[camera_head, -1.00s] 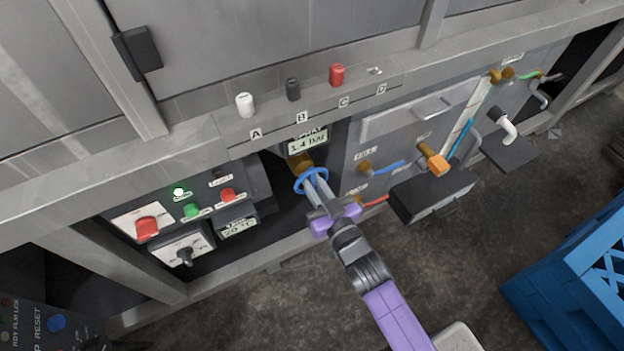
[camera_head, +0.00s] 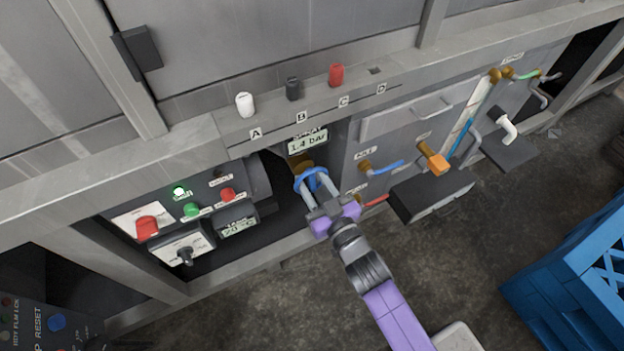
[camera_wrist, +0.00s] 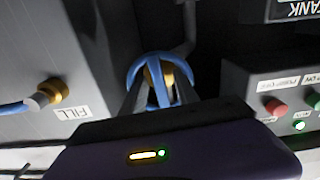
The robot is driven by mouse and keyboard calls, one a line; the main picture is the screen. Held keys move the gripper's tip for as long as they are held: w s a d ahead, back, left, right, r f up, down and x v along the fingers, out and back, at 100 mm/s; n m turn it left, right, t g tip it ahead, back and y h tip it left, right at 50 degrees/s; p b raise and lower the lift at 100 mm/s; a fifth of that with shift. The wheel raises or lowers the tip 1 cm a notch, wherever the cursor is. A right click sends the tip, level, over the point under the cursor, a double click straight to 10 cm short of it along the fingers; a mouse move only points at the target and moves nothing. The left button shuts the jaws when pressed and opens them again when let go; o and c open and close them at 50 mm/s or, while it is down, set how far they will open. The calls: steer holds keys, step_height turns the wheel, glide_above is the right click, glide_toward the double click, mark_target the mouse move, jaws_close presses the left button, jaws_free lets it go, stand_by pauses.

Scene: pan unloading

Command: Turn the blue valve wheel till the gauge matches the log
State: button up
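The blue valve wheel (camera_head: 298,184) sits on a brass stem in the dark recess under the counter. It also shows in the wrist view (camera_wrist: 157,55), in front of its brass hub. My gripper (camera_head: 315,180) is at the wheel, its two fingers spread apart, one toward each side of the rim. In the wrist view, my gripper's fingertips (camera_wrist: 158,88) overlap the wheel; whether they press on it I cannot tell. The gauge (camera_head: 307,143) above the wheel reads 1.4 bar. No log is recognizable in view.
Left of the wheel is a control panel with a green button (camera_head: 191,210), red knobs and a lower display (camera_head: 238,228). An orange-handled valve (camera_head: 436,160) and a dark box (camera_head: 432,192) are at the right. A blue crate (camera_head: 575,270) stands on the floor.

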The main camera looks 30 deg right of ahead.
steer(key=s+p, duration=0.2)
steer(key=s, duration=0.5)
steer(key=shift+s, duration=0.4)
stand_by(0.3)
steer(key=s+r+g, duration=0.2)
steer(key=s+r, duration=0.5)
steer(key=s, duration=0.6)
steer(key=s+r+g, duration=0.1)
steer(key=s+r, duration=0.5)
steer(key=s, duration=0.8)
step_height(320, 180, up, 28)
steer(key=p, duration=2.7)
steer(key=shift+w+m+p, duration=0.2)
steer(key=shift+m+p, duration=0.1)
steer(key=shift+m, duration=0.1)
steer(key=shift+f, duration=0.1)
